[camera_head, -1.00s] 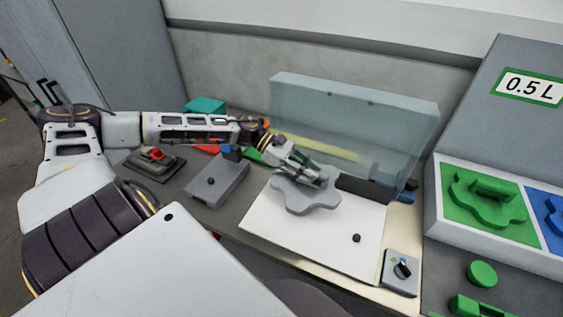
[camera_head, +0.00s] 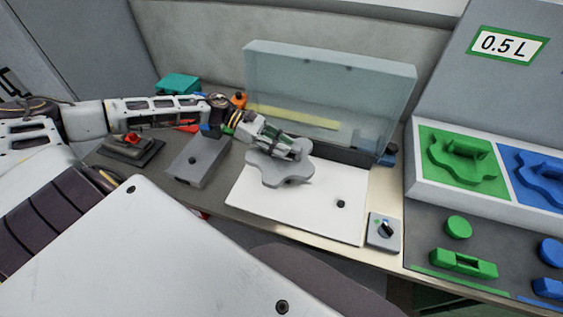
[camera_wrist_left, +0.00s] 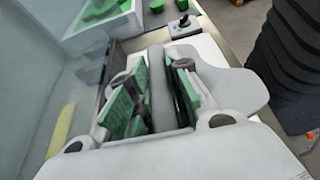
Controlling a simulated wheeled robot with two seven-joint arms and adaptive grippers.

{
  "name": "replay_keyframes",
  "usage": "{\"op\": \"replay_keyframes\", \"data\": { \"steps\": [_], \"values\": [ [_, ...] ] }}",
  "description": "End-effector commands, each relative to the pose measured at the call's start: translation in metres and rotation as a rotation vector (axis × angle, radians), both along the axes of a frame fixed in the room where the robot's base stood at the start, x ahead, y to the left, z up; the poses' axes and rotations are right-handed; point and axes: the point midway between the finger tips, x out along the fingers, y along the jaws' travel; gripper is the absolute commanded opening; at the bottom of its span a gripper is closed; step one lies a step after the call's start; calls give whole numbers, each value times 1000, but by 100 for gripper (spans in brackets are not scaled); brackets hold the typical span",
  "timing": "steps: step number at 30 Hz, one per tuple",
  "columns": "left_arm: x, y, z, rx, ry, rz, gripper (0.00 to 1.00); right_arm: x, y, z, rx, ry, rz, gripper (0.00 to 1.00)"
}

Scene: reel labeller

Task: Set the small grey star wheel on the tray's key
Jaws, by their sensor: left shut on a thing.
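My left gripper (camera_head: 290,150) is shut on the upright grip of the grey star wheel (camera_head: 276,175). The wheel is flat, with rounded lobes, and is held roughly level over the left part of a white plate (camera_head: 315,222); I cannot tell the gap beneath it. In the left wrist view green finger pads (camera_wrist_left: 158,100) flank the wheel's grey ridge, and its lobes (camera_wrist_left: 240,88) spread on both sides. A grey tray-like block (camera_head: 205,172) with a small dark peg (camera_head: 193,160) stands left of the plate, apart from the wheel. My right gripper is not in view.
A clear guard (camera_head: 330,90) stands upright behind the plate. The plate bears a dark knob (camera_head: 341,204), and a switch box (camera_head: 384,231) stands right of it. A red-topped device (camera_head: 131,145) is at left. Green (camera_head: 462,165) and blue (camera_head: 540,185) wheels are at right.

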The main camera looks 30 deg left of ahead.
Motion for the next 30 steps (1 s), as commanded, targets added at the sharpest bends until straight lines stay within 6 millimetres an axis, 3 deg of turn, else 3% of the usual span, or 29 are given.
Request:
{"op": "replay_keyframes", "data": {
  "steps": [10,24,30],
  "values": [
    [1,0,-32,-3,-2,1,0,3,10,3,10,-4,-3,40],
    [1,0,-37,-1,-2,1,0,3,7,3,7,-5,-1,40],
    [1,-1,-49,-3,-2,0,0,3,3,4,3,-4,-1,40]
  ]
}}
